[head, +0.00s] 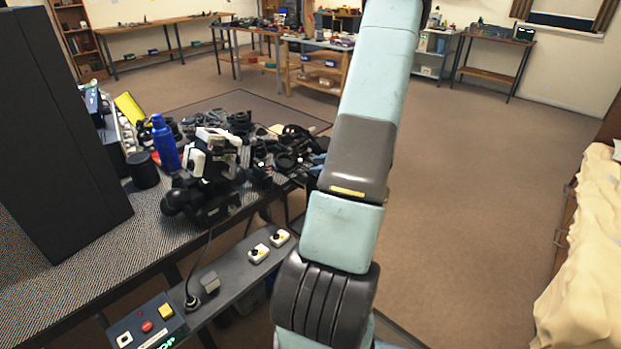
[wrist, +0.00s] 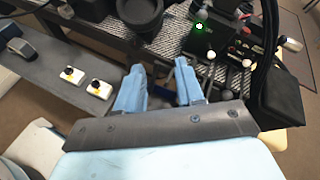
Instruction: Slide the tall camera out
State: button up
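My gripper (wrist: 160,72) shows in the wrist view with its two blue fingers apart and nothing clearly held between them. The fingers reach toward the edge of a cluttered table (wrist: 150,62). Beyond and right of them is a black device with a green light (wrist: 203,38); a bulky black body (wrist: 275,98) is at the right. In the head view, a tall black-and-white device (head: 215,165) stands among many dark camera parts (head: 285,150). I cannot tell for certain which item is the tall camera. My arm hides most of the gripper in the head view.
A blue bottle (head: 164,143) and black cylinder (head: 143,170) stand left of the clutter. A large dark panel (head: 60,130) rises at the left. A grey rail with switches (head: 230,272) runs along the table's front. Open floor (head: 470,190) lies to the right.

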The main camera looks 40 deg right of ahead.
jog(key=s+d+f+m+t+h, duration=0.2)
jog(key=s+d+f+m+h, duration=0.15)
jog(key=d+f, duration=0.25)
jog(key=x, duration=1.3)
jog(key=shift+a+f+m+y, duration=0.35)
jog(key=shift+f+y, duration=0.1)
jog(key=shift+w, duration=0.1)
grip_shut()
